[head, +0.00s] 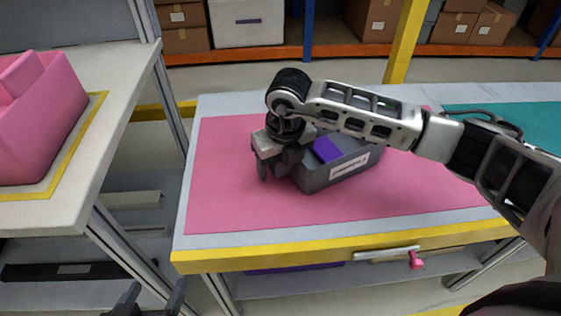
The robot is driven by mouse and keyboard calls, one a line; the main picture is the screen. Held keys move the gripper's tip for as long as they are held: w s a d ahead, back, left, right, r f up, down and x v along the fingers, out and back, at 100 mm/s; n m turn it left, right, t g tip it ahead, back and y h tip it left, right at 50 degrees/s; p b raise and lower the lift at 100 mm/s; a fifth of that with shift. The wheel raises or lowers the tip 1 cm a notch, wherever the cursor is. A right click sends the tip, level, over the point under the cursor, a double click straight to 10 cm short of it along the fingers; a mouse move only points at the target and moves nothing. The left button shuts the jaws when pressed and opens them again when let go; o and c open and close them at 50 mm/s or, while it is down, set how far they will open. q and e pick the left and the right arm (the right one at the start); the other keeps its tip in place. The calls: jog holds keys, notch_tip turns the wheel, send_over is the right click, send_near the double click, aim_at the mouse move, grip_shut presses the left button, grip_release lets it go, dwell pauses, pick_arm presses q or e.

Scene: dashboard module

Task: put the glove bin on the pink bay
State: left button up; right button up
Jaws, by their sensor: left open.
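The glove bin (341,176) is a grey open-topped box with a white label on its front and something purple inside. It appears to rest on the pink bay (232,213), a pink mat on the right-hand table. My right gripper (276,170) points down at the bin's left end. One finger hangs outside, with a gap of pink between it and the bin; the other is close to the bin's wall. My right arm hides the bin's back. My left gripper (152,298) is low at the bottom edge, open and empty, away from the bin.
A teal mat (508,118) lies on the same table to the right. A yellow strip (300,252) edges the table front. A pink bin (38,125) stands on another table at left. Shelves with cardboard boxes (186,28) are behind. Pink mat is clear in front.

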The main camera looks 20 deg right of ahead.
jog(key=r, duration=0.4)
jog(key=s+r, duration=0.1)
jog(key=r, duration=0.7)
jog(key=shift+s+d+r+p, duration=0.1)
jog(key=shift+s+d+p, duration=0.05)
jog(key=shift+s+p, duration=0.25)
